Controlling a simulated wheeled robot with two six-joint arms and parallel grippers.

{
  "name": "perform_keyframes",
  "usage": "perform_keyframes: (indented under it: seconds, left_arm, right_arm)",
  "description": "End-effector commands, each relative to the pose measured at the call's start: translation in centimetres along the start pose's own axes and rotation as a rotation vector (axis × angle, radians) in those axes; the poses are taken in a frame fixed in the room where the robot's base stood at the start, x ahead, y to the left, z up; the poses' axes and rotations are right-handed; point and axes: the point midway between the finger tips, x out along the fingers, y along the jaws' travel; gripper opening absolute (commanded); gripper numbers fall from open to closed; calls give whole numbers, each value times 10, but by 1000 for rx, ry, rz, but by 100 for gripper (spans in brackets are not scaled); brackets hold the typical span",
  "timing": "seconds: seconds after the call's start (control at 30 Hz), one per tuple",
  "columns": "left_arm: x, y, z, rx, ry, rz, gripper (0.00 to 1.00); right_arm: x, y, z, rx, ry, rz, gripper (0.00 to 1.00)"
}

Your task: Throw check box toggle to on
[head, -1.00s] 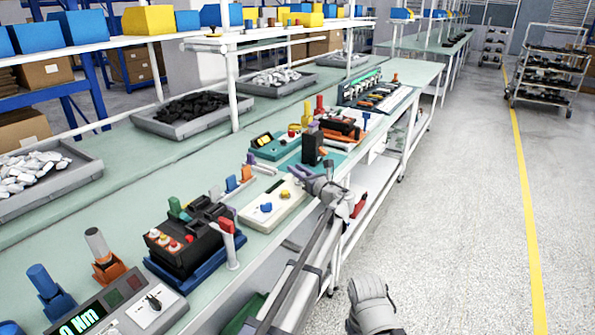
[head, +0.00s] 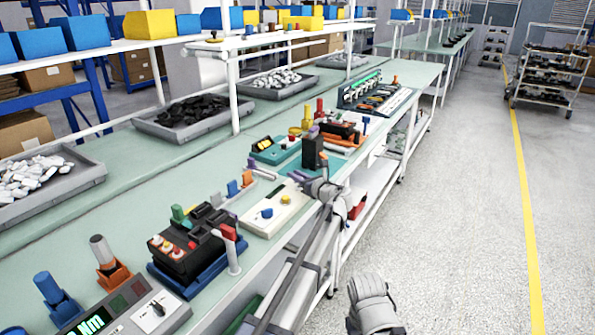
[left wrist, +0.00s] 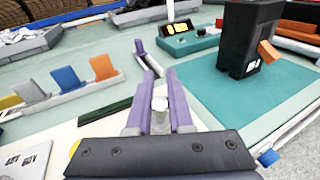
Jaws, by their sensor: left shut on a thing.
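The check box (head: 286,212) is a cream box with a blue knob and a yellow knob, near the bench's front edge in the head view. My left gripper (head: 302,180) reaches over its far right end. In the left wrist view, the purple fingers of my left gripper (left wrist: 160,80) are shut on the silver toggle (left wrist: 160,104), which shows between them. The cream top of the check box (left wrist: 64,138) lies below the fingers, partly hidden by the gripper body. The toggle's exact tilt cannot be told.
A black upright block (left wrist: 246,42) on a teal plate (left wrist: 214,92) stands just beyond the fingers. Blue, orange and grey tabs (left wrist: 66,78) stand to the left. A black device with red buttons (head: 190,242) is nearer.

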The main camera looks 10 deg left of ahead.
Motion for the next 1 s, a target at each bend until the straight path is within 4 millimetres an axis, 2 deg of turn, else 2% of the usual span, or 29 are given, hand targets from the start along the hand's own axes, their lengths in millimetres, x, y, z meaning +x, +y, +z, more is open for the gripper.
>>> perform_keyframes:
  seconds: [0.03, 0.1, 0.4, 0.7, 1.0]
  left_arm:
    - [1, 1, 7, -15, 35, -2, 0]
    - [3, 2, 7, -36, 84, -7, 0]
    - [11, 5, 0, -116, 280, -24, 0]
    - [15, 6, -7, -168, 406, -37, 0]
    - [16, 6, -10, -182, 444, -41, 0]
  right_arm:
    - [-15, 1, 1, 0, 0, 0, 50]
    - [-24, 2, 1, 0, 0, 0, 50]
    - [-58, 6, 3, 0, 0, 0, 50]
    - [-74, 7, 4, 1, 0, 0, 50]
    - [-78, 7, 5, 1, 0, 0, 50]
